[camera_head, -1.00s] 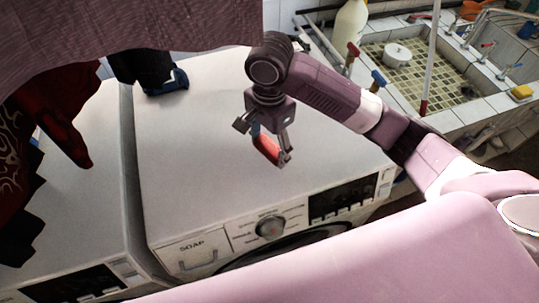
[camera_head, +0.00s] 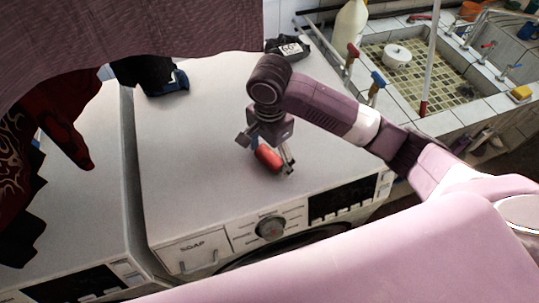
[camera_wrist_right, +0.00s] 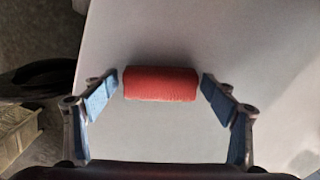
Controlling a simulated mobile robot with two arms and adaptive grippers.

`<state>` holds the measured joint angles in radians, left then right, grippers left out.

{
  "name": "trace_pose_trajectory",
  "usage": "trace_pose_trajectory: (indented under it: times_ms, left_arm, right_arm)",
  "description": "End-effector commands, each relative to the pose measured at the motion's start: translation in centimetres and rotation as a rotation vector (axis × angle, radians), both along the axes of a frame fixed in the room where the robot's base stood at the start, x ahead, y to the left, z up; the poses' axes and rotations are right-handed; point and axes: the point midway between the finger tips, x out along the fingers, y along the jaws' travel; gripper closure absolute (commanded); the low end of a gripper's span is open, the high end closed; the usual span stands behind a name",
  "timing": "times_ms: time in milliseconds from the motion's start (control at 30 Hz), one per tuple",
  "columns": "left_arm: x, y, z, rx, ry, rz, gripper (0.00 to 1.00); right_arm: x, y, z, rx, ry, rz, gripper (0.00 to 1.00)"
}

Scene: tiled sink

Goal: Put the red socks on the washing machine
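The rolled red socks (camera_head: 268,158) rest on the white top of the right-hand washing machine (camera_head: 190,140), towards its front. My right gripper (camera_head: 268,161) is low over the machine, with its fingers on either side of the socks. In the right wrist view the red roll (camera_wrist_right: 160,84) lies between the two blue-padded fingertips (camera_wrist_right: 160,85). A narrow gap shows at each end of the roll, so the gripper is open and not touching it. My left gripper is not in view.
A second white machine (camera_head: 85,200) stands to the left, with dark red cloth hanging over it. A blue and black item (camera_head: 165,85) and a small dark labelled pack (camera_head: 289,48) are at the back. A tiled sink (camera_head: 425,75) is at the right.

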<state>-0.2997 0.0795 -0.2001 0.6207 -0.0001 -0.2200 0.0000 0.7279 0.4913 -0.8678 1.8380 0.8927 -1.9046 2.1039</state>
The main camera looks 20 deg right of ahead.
Motion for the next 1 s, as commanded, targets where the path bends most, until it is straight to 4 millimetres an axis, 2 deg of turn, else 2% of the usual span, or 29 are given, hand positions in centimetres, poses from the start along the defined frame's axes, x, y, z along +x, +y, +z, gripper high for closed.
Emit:
trace_pose_trajectory:
  times_ms: [267,433,500,700,1000]
  left_arm:
    - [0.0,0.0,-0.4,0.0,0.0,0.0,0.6]
    - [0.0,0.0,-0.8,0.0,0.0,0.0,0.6]
    - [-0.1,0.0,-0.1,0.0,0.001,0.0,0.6]
    - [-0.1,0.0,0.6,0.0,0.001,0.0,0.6]
    - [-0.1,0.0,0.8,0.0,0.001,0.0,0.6]
  right_arm:
    - [0.0,0.0,0.4,0.0,-0.002,0.0,0.22]
    - [0.1,0.1,3.3,0.002,-0.005,0.002,0.22]
    - [0.2,-0.1,5.2,-0.002,-0.008,0.001,0.22]
    - [0.2,-0.1,9.0,-0.002,-0.007,0.001,0.22]
    - [0.0,0.0,12.0,-0.002,-0.001,0.001,0.22]
